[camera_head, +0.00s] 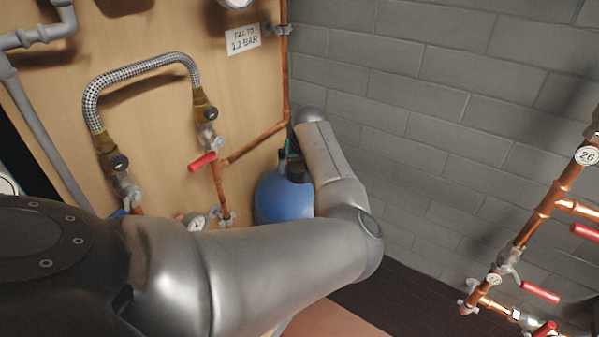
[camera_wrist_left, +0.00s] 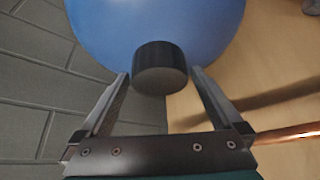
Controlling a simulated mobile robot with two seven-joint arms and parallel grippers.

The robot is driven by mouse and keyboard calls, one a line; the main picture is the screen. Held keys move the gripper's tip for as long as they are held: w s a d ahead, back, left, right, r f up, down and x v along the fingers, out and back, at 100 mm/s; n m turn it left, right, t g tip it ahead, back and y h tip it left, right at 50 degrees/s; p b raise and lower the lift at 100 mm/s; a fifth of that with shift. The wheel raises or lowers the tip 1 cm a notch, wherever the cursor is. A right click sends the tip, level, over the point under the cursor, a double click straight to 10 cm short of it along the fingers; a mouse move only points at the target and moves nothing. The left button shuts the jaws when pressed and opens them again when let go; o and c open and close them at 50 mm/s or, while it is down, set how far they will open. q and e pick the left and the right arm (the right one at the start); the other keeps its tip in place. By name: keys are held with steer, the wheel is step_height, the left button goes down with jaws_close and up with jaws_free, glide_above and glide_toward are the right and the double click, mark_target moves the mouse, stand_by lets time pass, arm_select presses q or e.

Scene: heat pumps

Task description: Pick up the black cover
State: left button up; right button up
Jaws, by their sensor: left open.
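The black cover (camera_wrist_left: 160,70) is a short dark cylinder on the blue tank (camera_wrist_left: 105,30) in the left wrist view. In the head view the cover (camera_head: 297,171) shows small on top of the blue tank (camera_head: 285,203), partly hidden by my left arm. My left gripper (camera_wrist_left: 160,77) is open, with one finger on each side of the cover and a gap to it on both sides. In the head view my left gripper (camera_head: 287,152) is small and mostly hidden behind its wrist. I cannot tell how far the fingers reach along the cover. My right gripper is out of view.
A wooden panel (camera_head: 160,120) with copper pipes, a braided hose (camera_head: 140,70) and a red valve handle (camera_head: 202,161) stands left of the tank. A grey block wall (camera_head: 430,110) is close on the right. More copper pipes (camera_head: 545,205) run at the far right.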

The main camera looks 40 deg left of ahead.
arm_select(q)
steer(key=shift+w+a+f, duration=0.1)
steer(key=shift+f, duration=0.1)
steer(key=shift+c, duration=0.2)
steer(key=c, duration=1.1)
